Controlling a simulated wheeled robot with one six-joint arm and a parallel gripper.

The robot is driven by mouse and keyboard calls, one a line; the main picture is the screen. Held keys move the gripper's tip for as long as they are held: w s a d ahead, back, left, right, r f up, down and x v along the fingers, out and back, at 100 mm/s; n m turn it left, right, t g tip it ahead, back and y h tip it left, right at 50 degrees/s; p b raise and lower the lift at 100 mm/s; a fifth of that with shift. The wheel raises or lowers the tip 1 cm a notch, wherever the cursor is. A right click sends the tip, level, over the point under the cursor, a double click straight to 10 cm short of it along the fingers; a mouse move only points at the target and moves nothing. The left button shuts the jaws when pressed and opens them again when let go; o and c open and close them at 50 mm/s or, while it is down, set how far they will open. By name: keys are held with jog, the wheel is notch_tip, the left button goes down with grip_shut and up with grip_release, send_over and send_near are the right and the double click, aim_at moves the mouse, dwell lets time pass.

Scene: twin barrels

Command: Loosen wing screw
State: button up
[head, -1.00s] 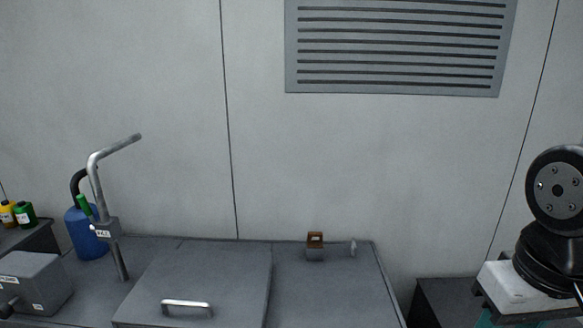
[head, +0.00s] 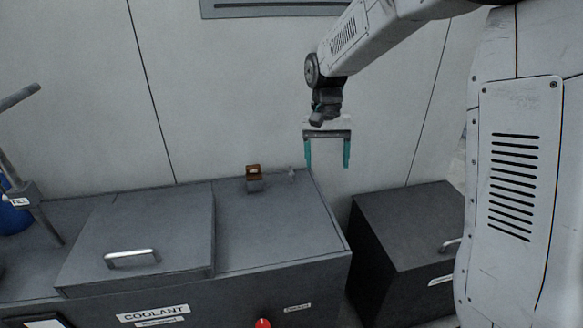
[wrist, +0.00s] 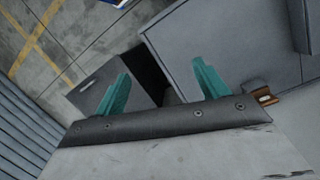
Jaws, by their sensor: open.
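In the wrist view, the open gripper (wrist: 160,75) shows both fingers apart above the tank edge and a dark gap. I cannot make out the wing screw in the wrist view; the right finger or gripper body may hide it.
A small brown-topped grey block (head: 254,180) stands left of the grey piece, and also shows in the wrist view (wrist: 264,96). A lid with a handle (head: 132,258) covers the tank's left part. A dark cabinet (head: 405,235) stands right, past a gap. The wall is behind.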

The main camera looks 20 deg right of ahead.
jog(key=w+a+f+m, duration=0.1)
jog(key=w+f+m, duration=0.3)
jog(key=w+f, duration=0.45)
jog(key=w+a+f+m, duration=0.1)
jog(key=w+f+m, duration=0.4)
jog(key=w, duration=0.7)
jog(key=m+t, duration=0.2)
jog(key=m, duration=0.1)
send_near(292, 176)
jog(key=shift+w+d+r, duration=0.1)
jog(key=shift+w+d, duration=0.05)
jog(key=shift+w, duration=0.3)
jog(key=shift+w+d+r, duration=0.1)
jog(key=shift+w, duration=0.4)
jog(key=shift+w+m, duration=0.1)
jog(key=shift+m, duration=0.4)
jog(key=shift+f+m, duration=0.2)
jog(key=shift+m, duration=0.3)
notch_tip(292, 176, down, 7)
jog(key=shift+f, duration=0.2)
jog(key=c, duration=1)
